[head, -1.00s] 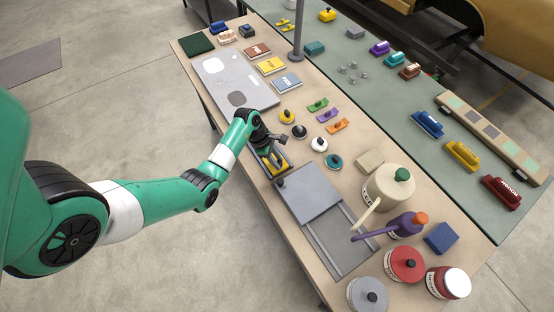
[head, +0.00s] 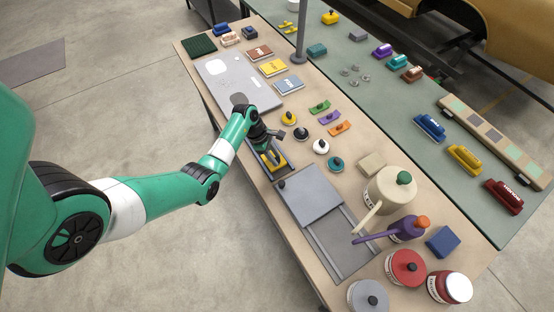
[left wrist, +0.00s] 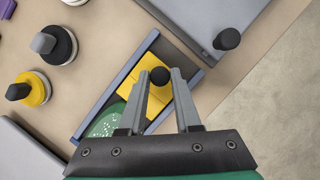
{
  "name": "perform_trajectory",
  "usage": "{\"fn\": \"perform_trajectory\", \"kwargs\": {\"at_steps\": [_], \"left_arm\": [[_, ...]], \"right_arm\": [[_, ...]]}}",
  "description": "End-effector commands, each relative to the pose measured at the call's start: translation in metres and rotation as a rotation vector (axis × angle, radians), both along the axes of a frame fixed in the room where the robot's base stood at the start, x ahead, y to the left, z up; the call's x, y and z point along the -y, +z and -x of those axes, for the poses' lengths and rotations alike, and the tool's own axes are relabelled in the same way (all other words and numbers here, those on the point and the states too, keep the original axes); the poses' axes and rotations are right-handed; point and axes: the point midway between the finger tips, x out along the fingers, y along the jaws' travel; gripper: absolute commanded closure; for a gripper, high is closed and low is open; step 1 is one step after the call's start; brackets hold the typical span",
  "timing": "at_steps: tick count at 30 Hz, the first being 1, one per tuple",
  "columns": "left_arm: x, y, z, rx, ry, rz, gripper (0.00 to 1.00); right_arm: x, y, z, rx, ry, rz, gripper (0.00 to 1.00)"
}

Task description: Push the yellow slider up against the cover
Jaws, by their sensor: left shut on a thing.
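The yellow slider (head: 281,160) lies in a narrow blue-grey tray beside the grey cover (head: 310,195), with a gap between them. In the left wrist view the slider (left wrist: 158,104) carries a round black knob (left wrist: 160,76). My left gripper (head: 273,154) reaches down over the tray. In the left wrist view its fingers (left wrist: 160,82) stand on either side of the knob and are shut on it. The cover (left wrist: 205,18) is flat with its own black knob (left wrist: 227,38) near a corner. A green patterned disc (left wrist: 106,121) shows in the tray at the other end. My right gripper is out of view.
Several round knobbed weights, one of them yellow (head: 289,118), stand beside the tray. A large grey plate (head: 238,80) lies beyond it. A cream watering can (head: 390,190) and several tins stand past the cover. A grey post (head: 300,40) rises at the table's back.

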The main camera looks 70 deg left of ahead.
Motion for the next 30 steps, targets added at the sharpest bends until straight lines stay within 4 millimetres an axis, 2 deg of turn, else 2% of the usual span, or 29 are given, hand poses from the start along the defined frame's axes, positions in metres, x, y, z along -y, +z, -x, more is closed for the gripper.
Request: {"fn": "perform_trajectory", "kwargs": {"at_steps": [2, 3, 7, 15, 19, 30], "left_arm": [[-0.001, 0.000, 0.000, 0.000, 0.001, -0.003, 1.00], [-0.001, 0.000, 0.000, 0.000, 0.001, -0.003, 0.63], [0.000, 0.000, 0.000, 0.000, 0.000, -0.001, 0.40], [0.000, 0.000, 0.000, -0.001, 0.000, -0.001, 0.39], [-0.002, 0.009, 0.002, 0.001, 0.000, -0.001, 0.39], [-0.019, 0.085, 0.028, 0.001, 0.003, -0.003, 0.39]], "right_arm": [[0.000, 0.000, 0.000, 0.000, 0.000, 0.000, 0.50], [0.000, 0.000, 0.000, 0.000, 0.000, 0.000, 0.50], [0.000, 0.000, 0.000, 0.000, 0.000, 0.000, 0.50], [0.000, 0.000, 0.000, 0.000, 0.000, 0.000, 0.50], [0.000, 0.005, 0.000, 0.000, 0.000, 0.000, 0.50], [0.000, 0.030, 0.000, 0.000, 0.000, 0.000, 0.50]]}}
